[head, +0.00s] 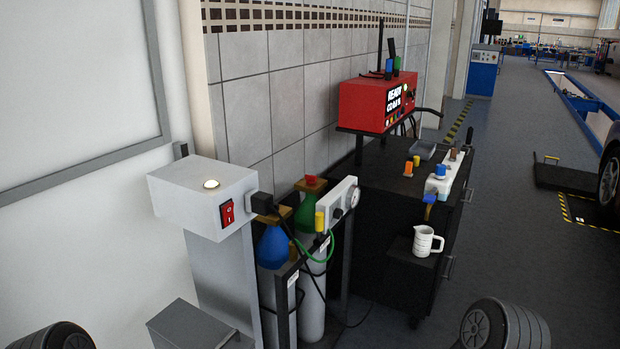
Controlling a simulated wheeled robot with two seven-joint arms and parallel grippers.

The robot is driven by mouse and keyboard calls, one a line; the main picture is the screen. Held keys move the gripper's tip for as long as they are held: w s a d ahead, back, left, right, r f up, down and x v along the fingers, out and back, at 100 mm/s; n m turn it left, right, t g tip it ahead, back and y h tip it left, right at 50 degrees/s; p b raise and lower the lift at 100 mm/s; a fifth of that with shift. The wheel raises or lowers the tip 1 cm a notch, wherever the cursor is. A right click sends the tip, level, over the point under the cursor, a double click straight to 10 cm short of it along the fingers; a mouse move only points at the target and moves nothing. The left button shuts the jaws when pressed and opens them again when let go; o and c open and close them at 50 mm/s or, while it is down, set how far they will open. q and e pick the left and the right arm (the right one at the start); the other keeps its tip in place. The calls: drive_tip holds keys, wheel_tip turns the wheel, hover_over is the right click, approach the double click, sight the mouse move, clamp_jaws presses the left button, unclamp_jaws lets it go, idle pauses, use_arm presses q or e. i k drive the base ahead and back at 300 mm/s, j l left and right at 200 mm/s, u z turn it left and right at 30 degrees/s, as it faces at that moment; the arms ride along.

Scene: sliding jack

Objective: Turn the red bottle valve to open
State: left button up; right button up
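The red bottle valve (311,180) is a small red knob on a brass-coloured collar, on top of a gas bottle with a green shoulder (309,222) and a pale grey body (312,305). It stands upright close to the tiled wall. A second bottle with a blue shoulder (274,246) and a brass-coloured top stands to its left, nearer to me. Whether the valve is open or closed cannot be told. Neither of my grippers can be made out in the head view, and nothing is seen touching the valve.
A grey box with a red switch (227,212) stands left of the bottles. A white gauge box (338,202), hoses and a rack frame crowd their right and front. A black cabinet (372,228) carries a red machine (375,104).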

sight(310, 178)
drive_tip(key=z, duration=0.2)
drive_tip(key=u, duration=0.7)
drive_tip(key=i+l+u, duration=0.15)
drive_tip(key=l+u, duration=0.65)
drive_tip(key=l, duration=0.2)
drive_tip(key=l+u, duration=0.4)
drive_tip(key=l, duration=0.75)
drive_tip(key=k+l+u, duration=0.1)
drive_tip(key=l, duration=0.45)
drive_tip(key=k+l, duration=0.1)
drive_tip(key=l, duration=1)
drive_tip(key=k+u, duration=0.05)
